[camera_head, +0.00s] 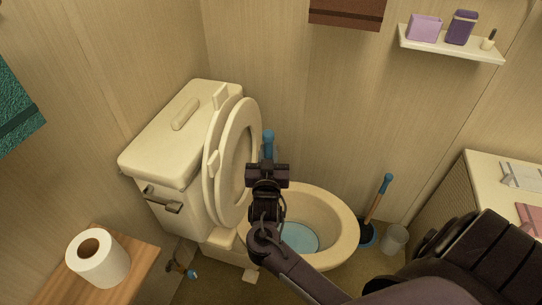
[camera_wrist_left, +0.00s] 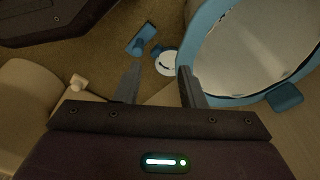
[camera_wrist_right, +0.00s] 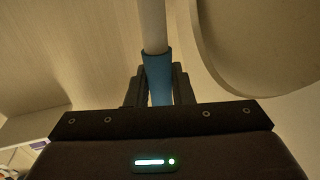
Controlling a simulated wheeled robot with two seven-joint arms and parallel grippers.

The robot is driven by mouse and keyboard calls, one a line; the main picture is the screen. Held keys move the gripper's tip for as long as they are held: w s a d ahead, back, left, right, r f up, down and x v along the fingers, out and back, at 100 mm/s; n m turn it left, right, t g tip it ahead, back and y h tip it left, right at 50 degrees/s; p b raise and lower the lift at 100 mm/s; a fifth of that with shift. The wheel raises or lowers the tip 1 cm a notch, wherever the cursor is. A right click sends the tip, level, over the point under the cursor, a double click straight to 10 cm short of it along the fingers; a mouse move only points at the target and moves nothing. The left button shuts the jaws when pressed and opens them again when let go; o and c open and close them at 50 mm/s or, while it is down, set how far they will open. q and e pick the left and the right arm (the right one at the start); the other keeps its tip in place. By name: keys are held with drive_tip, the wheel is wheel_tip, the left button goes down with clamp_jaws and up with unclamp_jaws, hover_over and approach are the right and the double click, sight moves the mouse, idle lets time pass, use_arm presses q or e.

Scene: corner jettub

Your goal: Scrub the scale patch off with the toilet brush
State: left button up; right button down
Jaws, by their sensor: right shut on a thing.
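My right gripper (camera_head: 267,168) is shut on the blue grip of a brush-like tool, taken as the toilet brush (camera_head: 268,140). The blue end shows just above the gripper. In the right wrist view the blue grip (camera_wrist_right: 158,75) is between the fingers and a pale shaft runs up from it. The brush head is not visible. The gripper is over the back of the toilet bowl (camera_head: 342,222), beside the raised seat (camera_head: 210,190). Blue water (camera_head: 300,237) lies in the bowl. I cannot make out the scale patch. My left gripper (camera_wrist_left: 158,68) is open and empty, away from the toilet.
A wooden-handled tool with a blue tip (camera_head: 379,200) stands right of the bowl beside a pale cup (camera_head: 395,240). A toilet roll (camera_head: 98,259) sits on a wooden stand at left. In the left wrist view are a large blue-rimmed round object (camera_wrist_left: 192,47) and a small blue item (camera_wrist_left: 141,38).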

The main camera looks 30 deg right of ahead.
drive_tip(key=shift+f+b, duration=0.55)
drive_tip(key=shift+b, duration=0.05)
drive_tip(key=shift+s+d+f+b, duration=0.1)
drive_tip(key=shift+f+b, duration=0.45)
drive_tip(key=shift+f, duration=0.05)
drive_tip(key=shift+f+b, duration=0.5)
use_arm(q)
wheel_tip(320, 180, up, 12)
drive_tip(key=w+d, duration=0.2)
drive_tip(key=shift+d+m+g+b, duration=0.2)
drive_tip(key=shift+m+g+b, duration=0.1)
drive_tip(key=shift+g+b, duration=0.1)
use_arm(e)
drive_tip(key=shift+s+d+f, duration=0.1)
drive_tip(key=shift+s+f, duration=0.05)
drive_tip(key=shift+f, duration=0.3)
use_arm(q)
drive_tip(key=shift+f+b, duration=0.3)
drive_tip(key=shift+f, duration=0.05)
use_arm(e)
drive_tip(key=shift+w+a+f, duration=0.2)
drive_tip(key=shift+w+f, duration=0.05)
drive_tip(key=shift+f, duration=0.1)
drive_tip(key=shift+w+d+r, duration=0.15)
drive_tip(key=shift+w+d, duration=0.45)
drive_tip(key=shift+d, duration=0.25)
